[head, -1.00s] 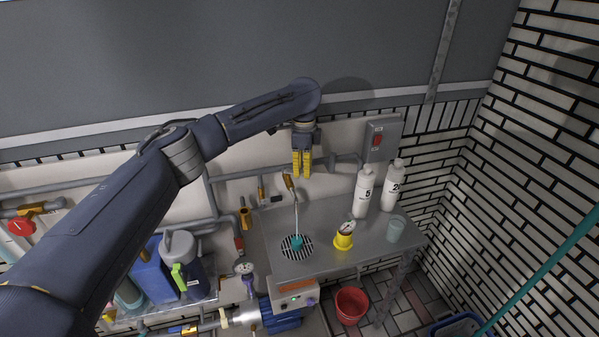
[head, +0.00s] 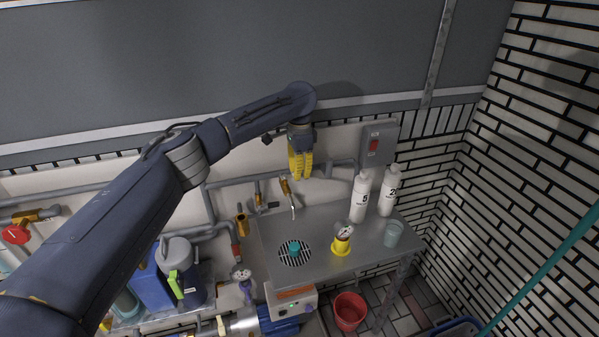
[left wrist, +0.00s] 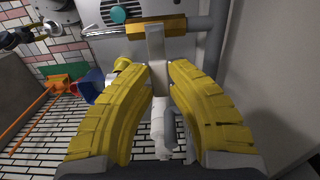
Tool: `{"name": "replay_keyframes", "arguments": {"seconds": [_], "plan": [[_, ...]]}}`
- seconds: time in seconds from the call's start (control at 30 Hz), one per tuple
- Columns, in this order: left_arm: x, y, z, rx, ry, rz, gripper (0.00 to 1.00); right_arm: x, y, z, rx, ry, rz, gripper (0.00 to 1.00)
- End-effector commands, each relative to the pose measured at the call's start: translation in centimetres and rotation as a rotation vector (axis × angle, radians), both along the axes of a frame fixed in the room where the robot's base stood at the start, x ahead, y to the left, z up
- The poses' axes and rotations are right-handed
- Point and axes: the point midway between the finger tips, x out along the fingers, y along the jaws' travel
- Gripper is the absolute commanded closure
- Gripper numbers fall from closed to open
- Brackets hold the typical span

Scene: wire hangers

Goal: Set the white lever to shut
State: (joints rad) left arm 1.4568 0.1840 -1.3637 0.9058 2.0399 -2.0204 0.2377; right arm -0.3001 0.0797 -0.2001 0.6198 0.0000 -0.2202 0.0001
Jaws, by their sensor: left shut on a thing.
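The white lever (left wrist: 156,48) rises from a brass valve body (left wrist: 155,27) in the left wrist view. My left gripper (left wrist: 160,70) has its yellow fingers drawn in on both sides of the lever and is shut on it. In the head view my left gripper (head: 300,176) is just above the brass tap (head: 286,186) over the steel table, and its fingers hide the lever. My right gripper is out of view.
A grey switch box (head: 379,144) is on the wall to the right. Pipes run along the wall.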

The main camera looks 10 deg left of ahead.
Motion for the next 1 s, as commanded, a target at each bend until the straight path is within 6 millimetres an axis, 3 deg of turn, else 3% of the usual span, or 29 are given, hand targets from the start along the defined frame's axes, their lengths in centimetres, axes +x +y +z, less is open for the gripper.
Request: {"name": "replay_keyframes", "arguments": {"seconds": [0.27, 0.3, 0.5, 0.8, 1.0], "plan": [[-0.1, 0.0, -0.2, 0.000, 0.002, 0.002, 1.00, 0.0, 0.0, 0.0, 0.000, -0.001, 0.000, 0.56], [-0.1, 0.0, -0.2, 0.000, 0.002, 0.002, 0.80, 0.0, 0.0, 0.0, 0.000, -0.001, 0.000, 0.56], [0.0, 0.0, -0.1, 0.000, 0.001, 0.001, 0.58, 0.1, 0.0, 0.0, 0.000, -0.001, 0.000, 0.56], [0.0, 0.0, 0.2, 0.000, 0.000, 0.001, 0.58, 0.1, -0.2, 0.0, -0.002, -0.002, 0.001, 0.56], [0.1, 0.0, 2.5, -0.001, -0.003, 0.001, 0.58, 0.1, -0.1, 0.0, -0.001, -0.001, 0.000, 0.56]]}}
